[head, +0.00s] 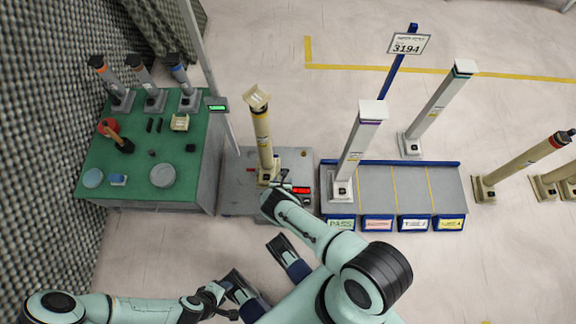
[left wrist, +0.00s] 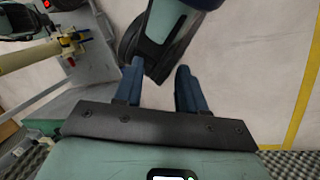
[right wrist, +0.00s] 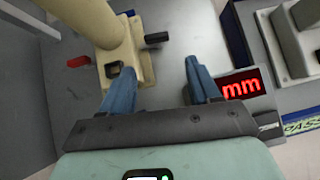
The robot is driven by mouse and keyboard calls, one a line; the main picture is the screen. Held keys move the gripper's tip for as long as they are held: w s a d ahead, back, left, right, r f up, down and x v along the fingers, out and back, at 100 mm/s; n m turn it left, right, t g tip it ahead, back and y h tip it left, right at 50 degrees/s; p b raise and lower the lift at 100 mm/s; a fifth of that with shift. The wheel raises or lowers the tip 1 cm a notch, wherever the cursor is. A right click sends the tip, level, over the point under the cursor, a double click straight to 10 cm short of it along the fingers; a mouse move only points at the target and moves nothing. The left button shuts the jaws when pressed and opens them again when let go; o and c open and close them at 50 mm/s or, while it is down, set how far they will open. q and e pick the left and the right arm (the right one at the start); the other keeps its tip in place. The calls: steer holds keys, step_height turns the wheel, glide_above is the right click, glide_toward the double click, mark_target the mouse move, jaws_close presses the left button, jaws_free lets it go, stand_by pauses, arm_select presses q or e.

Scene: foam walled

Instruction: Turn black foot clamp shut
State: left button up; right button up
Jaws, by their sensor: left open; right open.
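A cream post (head: 264,140) with a yellow band stands upright on a grey bench plate, its foot (right wrist: 130,68) filling the upper left of the right wrist view. The black foot clamp (right wrist: 157,38) is a short black lever sticking out to the right of the foot. A red lever (right wrist: 78,61) lies on the foot's left side. My right gripper (right wrist: 160,75) is open and empty; in that view the black clamp appears just beyond and between its fingertips. My left gripper (left wrist: 156,85) is open and empty, away from the post, with a part of my own body beyond its fingers.
A red-lit "mm" display (right wrist: 241,87) is close beside the right gripper's right finger. A grey rack (head: 408,185) with another post (head: 356,150) stands to the right. A green table (head: 130,185) with several posts and tools is at left. Pale floor is open behind.

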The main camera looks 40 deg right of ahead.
arm_select(q)
steer(key=w+a+f+t+y+b, duration=0.2)
steer(key=w+a+f+b, duration=0.3)
steer(key=w+f+b, duration=0.3)
arm_select(e)
steer(key=x, duration=0.8)
steer(key=shift+w+a+f+p, duration=0.1)
steer(key=shift+w+f+p, duration=0.2)
steer(key=shift+f+p, duration=0.1)
steer(key=b+x, duration=0.4)
steer(key=shift+w, duration=0.2)
arm_select(q)
steer(key=s+a+f+n+g, duration=0.1)
steer(key=s+f+g, duration=0.2)
steer(key=s+f, duration=0.4)
steer(key=s, duration=0.3)
steer(key=shift+s+g+h, duration=0.2)
steer(key=shift+g+h, duration=0.1)
arm_select(e)
steer(key=shift+w+d, duration=0.1)
steer(key=shift+d, duration=0.1)
